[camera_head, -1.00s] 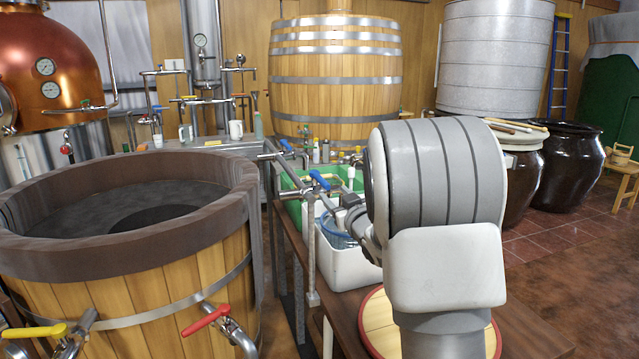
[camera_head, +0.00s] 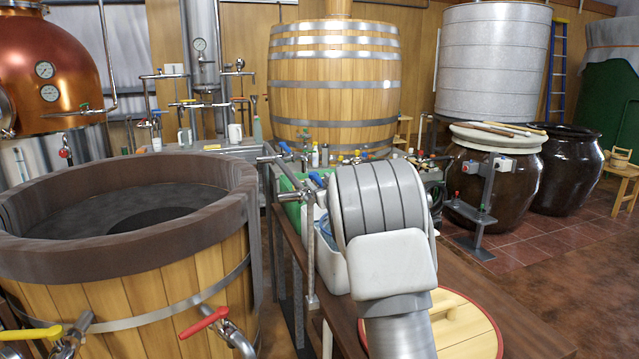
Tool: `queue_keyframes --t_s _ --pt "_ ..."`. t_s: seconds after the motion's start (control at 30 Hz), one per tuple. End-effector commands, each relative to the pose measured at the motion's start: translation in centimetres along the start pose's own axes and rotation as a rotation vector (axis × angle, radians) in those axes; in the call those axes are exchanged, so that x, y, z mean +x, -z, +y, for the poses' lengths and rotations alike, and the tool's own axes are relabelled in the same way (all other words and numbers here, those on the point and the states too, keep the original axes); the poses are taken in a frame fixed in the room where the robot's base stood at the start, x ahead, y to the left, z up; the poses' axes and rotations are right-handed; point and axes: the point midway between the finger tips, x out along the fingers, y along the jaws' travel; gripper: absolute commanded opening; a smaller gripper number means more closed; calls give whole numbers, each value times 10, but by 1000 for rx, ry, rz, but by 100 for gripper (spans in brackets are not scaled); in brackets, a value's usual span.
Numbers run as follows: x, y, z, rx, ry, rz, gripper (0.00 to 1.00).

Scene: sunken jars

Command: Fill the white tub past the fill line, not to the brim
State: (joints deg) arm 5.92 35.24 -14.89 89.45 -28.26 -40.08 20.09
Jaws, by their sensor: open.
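The white tub (camera_head: 326,268) stands on the wooden bench, left of my arm. Only its left part shows; the rest is behind my arm, with a bit of blue visible at its edge. The fill line and the water level cannot be seen. A tap with a blue handle (camera_head: 316,178) is on the pipework just above the tub. My gripper is hidden behind my own grey and white arm, so its place relative to the tub and tap does not show.
A green container (camera_head: 289,190) is behind the tub. An upright metal pipe (camera_head: 309,240) stands at the bench's left edge. A round wooden lid (camera_head: 465,325) lies at the front right. A large wooden vat (camera_head: 130,300) fills the left. Bench surface (camera_head: 462,262) right of my arm is clear.

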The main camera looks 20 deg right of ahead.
Motion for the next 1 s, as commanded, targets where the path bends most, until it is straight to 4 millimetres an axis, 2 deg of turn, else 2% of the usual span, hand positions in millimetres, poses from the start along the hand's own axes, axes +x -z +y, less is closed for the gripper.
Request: queue_keyframes --t_s 0.17,0.2,0.5,1.0 --pt "0 0 0 0 0 0 56" --pt "0 0 0 0 0 0 52" --pt "0 0 0 0 0 0 0" --pt "0 0 0 0 0 0 0"
